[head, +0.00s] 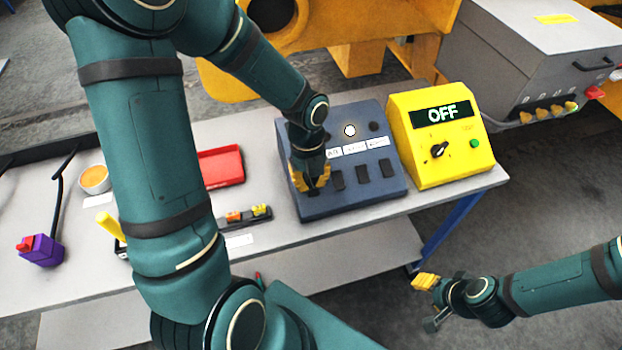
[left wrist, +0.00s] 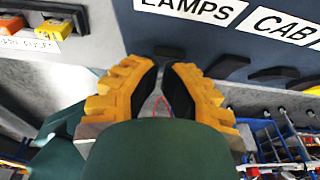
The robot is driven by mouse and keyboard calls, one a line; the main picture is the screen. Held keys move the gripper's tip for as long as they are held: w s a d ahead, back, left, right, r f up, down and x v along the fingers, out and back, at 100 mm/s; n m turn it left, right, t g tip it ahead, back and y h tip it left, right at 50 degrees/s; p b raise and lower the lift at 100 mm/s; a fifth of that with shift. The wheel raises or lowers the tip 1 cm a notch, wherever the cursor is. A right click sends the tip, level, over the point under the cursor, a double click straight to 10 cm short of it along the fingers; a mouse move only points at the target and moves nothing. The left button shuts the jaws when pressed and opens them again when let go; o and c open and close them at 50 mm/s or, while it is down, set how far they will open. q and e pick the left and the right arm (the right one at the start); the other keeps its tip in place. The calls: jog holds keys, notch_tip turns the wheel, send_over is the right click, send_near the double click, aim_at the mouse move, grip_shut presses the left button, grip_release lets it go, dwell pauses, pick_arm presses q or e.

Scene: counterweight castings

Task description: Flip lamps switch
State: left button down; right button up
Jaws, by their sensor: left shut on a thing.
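The blue-grey switch panel (head: 318,205) stands on the bench, with a row of dark rocker switches below white labels. In the left wrist view the LAMPS label (left wrist: 190,8) reads clearly, and a dark switch (left wrist: 168,50) sits below it, right at my fingertips. My left gripper (head: 318,186) points down at the left end of the row and hides that switch in the head view. Its yellow fingers (left wrist: 160,72) are nearly together, shut at the lamps switch; the exact contact is hard to see. My right gripper (head: 425,282) is off the bench at lower right, its jaws unclear.
A yellow box (head: 443,165) with an OFF display and a knob stands right of the panel. A red tray (head: 221,167), an orange-topped cup (head: 95,180), a fuse holder (head: 246,217) and a purple-based device (head: 42,250) lie left. A grey cabinet (head: 540,65) is behind right.

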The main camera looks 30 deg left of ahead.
pick_arm(q)
jog(key=shift+w+a+p, duration=0.1)
jog(key=shift+a+p, duration=0.05)
jog(key=shift+p, duration=0.2)
jog(key=shift+f, duration=0.1)
jog(key=shift+s+d+f+b, duration=0.15)
jog(key=shift+s+d+b, duration=0.3)
jog(key=shift+d, duration=0.2)
